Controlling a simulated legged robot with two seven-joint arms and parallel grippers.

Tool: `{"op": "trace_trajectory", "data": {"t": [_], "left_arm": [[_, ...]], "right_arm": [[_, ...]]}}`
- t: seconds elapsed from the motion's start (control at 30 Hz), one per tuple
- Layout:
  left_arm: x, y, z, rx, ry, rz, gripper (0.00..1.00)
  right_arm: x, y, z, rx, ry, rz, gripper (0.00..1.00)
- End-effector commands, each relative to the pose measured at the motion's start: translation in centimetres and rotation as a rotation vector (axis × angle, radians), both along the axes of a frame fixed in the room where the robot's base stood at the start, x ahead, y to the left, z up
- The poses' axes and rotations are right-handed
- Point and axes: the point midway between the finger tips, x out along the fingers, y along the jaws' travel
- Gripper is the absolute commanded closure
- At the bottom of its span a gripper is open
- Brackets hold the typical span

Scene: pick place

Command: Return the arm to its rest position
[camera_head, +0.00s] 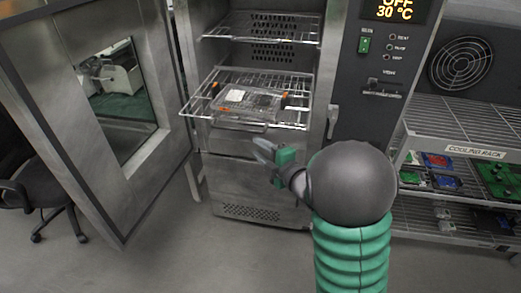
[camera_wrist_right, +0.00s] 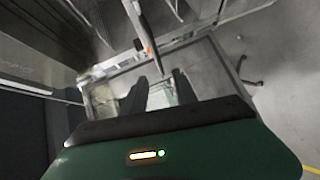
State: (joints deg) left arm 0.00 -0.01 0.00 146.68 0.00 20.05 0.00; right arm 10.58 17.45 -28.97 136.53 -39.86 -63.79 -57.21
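My right arm, with a green ribbed sleeve (camera_head: 352,255) and a dark round joint, reaches in from the lower right of the head view. Its right gripper (camera_head: 262,150) is in front of the open oven, below and a little right of the tray on the rack. In the right wrist view the two dark fingers of the right gripper (camera_wrist_right: 160,92) stand apart with nothing between them. The gripper looks empty and clear of the rack. My left gripper is not in view.
The oven (camera_head: 262,177) stands open, its door (camera_head: 75,130) swung left. A wire rack (camera_head: 296,113) sticks out, bearing a tray (camera_head: 247,104). A cooling rack (camera_head: 465,152) with boards stands right. A chair (camera_head: 45,185) is at left. Floor in front is clear.

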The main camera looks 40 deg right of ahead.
Motion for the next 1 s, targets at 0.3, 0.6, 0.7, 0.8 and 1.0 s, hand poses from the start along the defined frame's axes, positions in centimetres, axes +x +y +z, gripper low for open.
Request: {"op": "trace_trajectory", "data": {"t": [0.3,0.6,0.7,0.8,1.0], "left_arm": [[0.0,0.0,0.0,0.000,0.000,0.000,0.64],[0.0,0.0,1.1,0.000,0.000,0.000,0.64],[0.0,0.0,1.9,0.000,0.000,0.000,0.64],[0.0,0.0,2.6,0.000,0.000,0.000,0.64],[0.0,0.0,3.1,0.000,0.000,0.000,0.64]], "right_arm": [[0.0,0.0,0.0,-0.001,-0.001,0.000,0.66],[-0.3,2.5,-3.1,0.307,0.180,-0.157,0.66],[-3.0,6.6,-7.0,0.625,0.389,-0.351,0.66],[-8.3,12.1,-10.5,0.897,0.622,-0.584,0.66],[-16.8,18.8,-12.9,1.110,0.890,-0.905,0.66]]}}
